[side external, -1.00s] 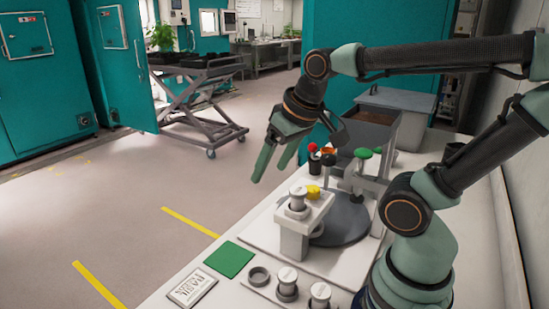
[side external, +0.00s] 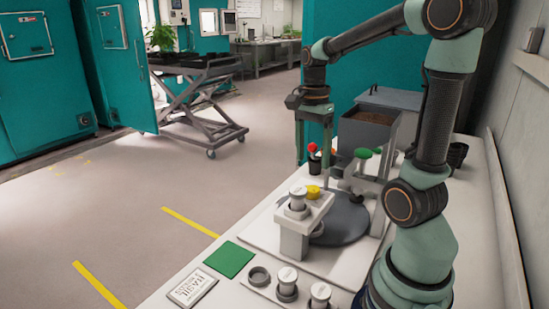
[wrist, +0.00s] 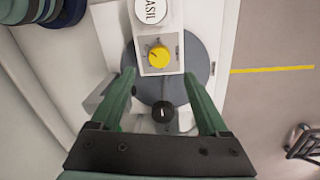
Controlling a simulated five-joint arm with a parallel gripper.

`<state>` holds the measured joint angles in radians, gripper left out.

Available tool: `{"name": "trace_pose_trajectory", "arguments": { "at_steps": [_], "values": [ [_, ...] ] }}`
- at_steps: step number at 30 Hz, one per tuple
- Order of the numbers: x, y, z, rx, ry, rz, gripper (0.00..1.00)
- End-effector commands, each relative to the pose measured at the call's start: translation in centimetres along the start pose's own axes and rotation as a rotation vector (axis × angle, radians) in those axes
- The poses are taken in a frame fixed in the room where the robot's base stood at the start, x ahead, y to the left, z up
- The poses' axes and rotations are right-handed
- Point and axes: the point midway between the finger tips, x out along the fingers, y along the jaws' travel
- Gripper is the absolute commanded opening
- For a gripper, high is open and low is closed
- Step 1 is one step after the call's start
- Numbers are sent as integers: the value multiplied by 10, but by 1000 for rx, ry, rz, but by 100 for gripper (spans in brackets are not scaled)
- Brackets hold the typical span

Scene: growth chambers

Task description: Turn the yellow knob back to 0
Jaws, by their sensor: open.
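The yellow knob (side external: 313,190) sits on a light box standing over the grey turntable. In the wrist view the yellow knob (wrist: 159,56) shows from above with a small dark mark on its top; the scale around it is too small to read. My gripper (side external: 314,160) points straight down, with its green fingers behind and above the knob. In the wrist view my gripper (wrist: 160,77) is open and empty, its fingers apart on either side below the knob in the picture. It is not touching the knob.
A white cap lettered "BASIL" (wrist: 150,12) stands right beside the knob. A black knob (wrist: 162,115) shows between my fingers. The grey turntable (side external: 344,222) lies under the box. A soil bin (side external: 368,130) stands behind. A green pad (side external: 229,260) lies at the front.

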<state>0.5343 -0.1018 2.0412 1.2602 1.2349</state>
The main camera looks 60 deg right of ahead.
Motion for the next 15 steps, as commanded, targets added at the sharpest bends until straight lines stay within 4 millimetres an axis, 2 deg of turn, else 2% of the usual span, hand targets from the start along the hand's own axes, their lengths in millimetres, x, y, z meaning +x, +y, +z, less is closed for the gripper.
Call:
{"name": "trace_pose_trajectory", "arguments": {
  "at_steps": [1,6,12,15],
  "values": [
    [12,2,0,0,-2,6,78],
    [44,2,0,-1,-2,5,78],
    [72,1,-1,-2,-1,3,78],
    [79,1,-1,-3,-1,1,78]
  ]
}}
